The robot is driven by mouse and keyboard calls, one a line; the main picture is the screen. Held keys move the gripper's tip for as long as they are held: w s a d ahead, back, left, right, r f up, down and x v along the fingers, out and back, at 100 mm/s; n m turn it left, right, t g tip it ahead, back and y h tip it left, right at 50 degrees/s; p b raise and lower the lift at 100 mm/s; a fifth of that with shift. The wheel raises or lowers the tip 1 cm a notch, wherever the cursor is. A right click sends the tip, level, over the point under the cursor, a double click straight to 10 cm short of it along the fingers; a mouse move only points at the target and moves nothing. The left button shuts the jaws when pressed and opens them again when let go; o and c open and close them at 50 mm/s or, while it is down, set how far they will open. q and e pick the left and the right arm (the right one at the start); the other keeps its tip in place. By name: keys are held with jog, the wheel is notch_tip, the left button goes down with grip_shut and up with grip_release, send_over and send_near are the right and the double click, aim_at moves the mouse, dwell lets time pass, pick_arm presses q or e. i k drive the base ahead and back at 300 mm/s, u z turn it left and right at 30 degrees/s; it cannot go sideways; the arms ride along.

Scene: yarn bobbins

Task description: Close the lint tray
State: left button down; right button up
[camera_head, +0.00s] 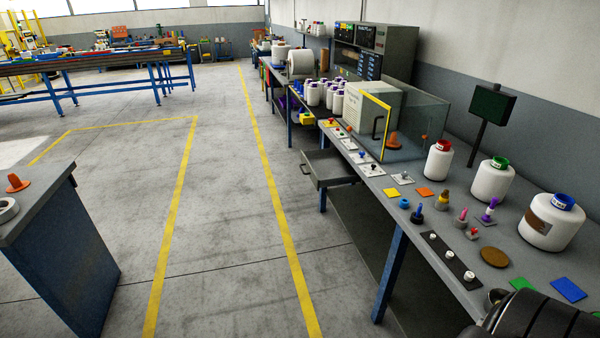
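A grey open-topped drawer, which looks like the lint tray (328,171), sticks out from under the long workbench on the right, into the aisle. It is open, and a small dark handle shows on its front at the left. The inside looks empty. A dark rounded part at the bottom right corner looks like part of my own arm. Neither of my grippers shows in this view.
The workbench (395,205) carries white bobbins (491,179), small coloured pieces and a clear-walled case (405,120) with a yellow-edged panel. A blue-sided table (60,245) stands at the left. The floor between, with yellow lines, is clear.

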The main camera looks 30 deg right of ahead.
aim_at(325, 167)
jog(key=z, duration=0.25)
jog(key=i, duration=1.1)
jog(key=z, duration=1.4)
jog(key=i, duration=0.8)
jog(key=z, duration=0.85)
